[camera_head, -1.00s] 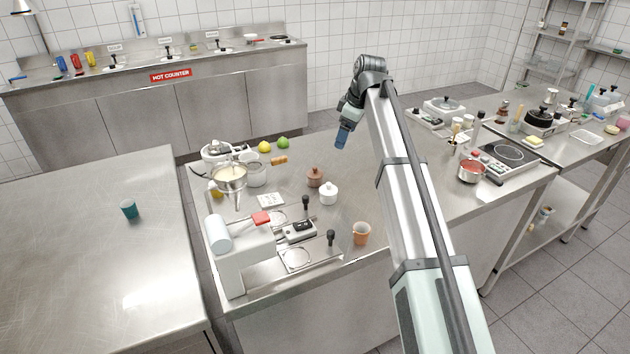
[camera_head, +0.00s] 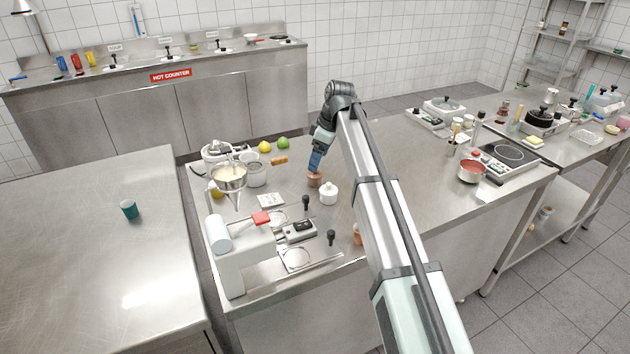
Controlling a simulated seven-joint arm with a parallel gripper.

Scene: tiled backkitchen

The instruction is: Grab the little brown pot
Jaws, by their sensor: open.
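The little brown pot (camera_head: 314,181) stands upright on the steel counter, left of the middle of the view. My gripper (camera_head: 315,168) points down right at the top of the pot and hides its lid. It is open. I cannot tell from this view whether the fingers are around the pot's top or just above or behind it.
A white lidded pot (camera_head: 329,194) stands close at the right front of the brown pot. The counter behind is mostly clear.

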